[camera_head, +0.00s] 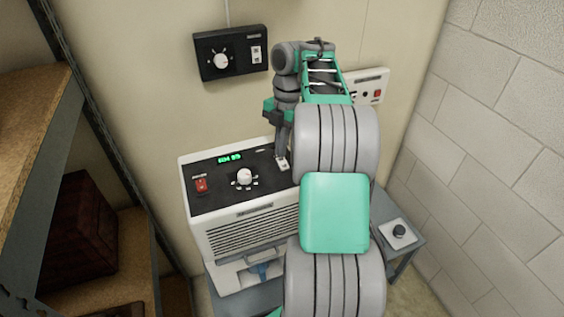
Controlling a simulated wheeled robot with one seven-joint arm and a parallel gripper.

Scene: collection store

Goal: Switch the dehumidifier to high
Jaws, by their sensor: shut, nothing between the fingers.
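The dehumidifier (250,222) is a white box with a dark sloped top panel, standing below the wall. Its panel carries a red switch (201,185) at the left, a white round knob (244,176) with marks around it, and a lit green display (230,158). My gripper (283,165) points down at the right part of the panel, to the right of the knob, over or at a small pale control there. It is shut and empty. I cannot tell whether the fingertips touch the panel. My arm hides the dehumidifier's right side.
A black wall box (231,53) with a knob and switch hangs above. A white wall box (368,87) is partly behind my arm. A grey stand (405,262) at the right holds a small box with a black knob (399,232). Shelving (48,150) borders the left, a block wall the right.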

